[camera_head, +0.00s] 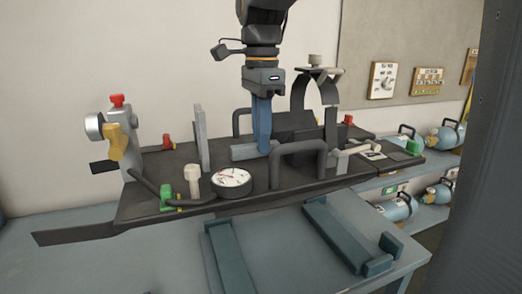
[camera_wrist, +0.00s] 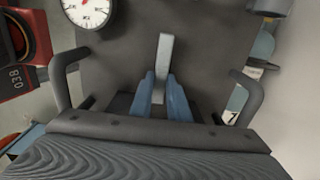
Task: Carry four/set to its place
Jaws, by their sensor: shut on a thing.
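The breathing set is a wide dark backplate (camera_head: 200,160) with a round white gauge (camera_head: 232,179), black loop handles (camera_head: 300,150), a valve block with a red knob (camera_head: 118,122) at the left end and green and red fittings. My gripper (camera_head: 264,148) points down from above and is shut on a light grey bar near the plate's middle. The wrist view shows its blue fingers (camera_wrist: 163,90) on either side of this grey bar (camera_wrist: 165,55). The plate looks level and appears held above the bench. Its underside is hidden.
A grey-blue bench (camera_head: 120,260) lies below, with two teal rails (camera_head: 225,258) (camera_head: 335,235) on it. Shelves at right hold several blue cylinders (camera_head: 395,207). A wall board (camera_head: 420,45) carries small signs. A dark upright (camera_head: 475,180) fills the right edge.

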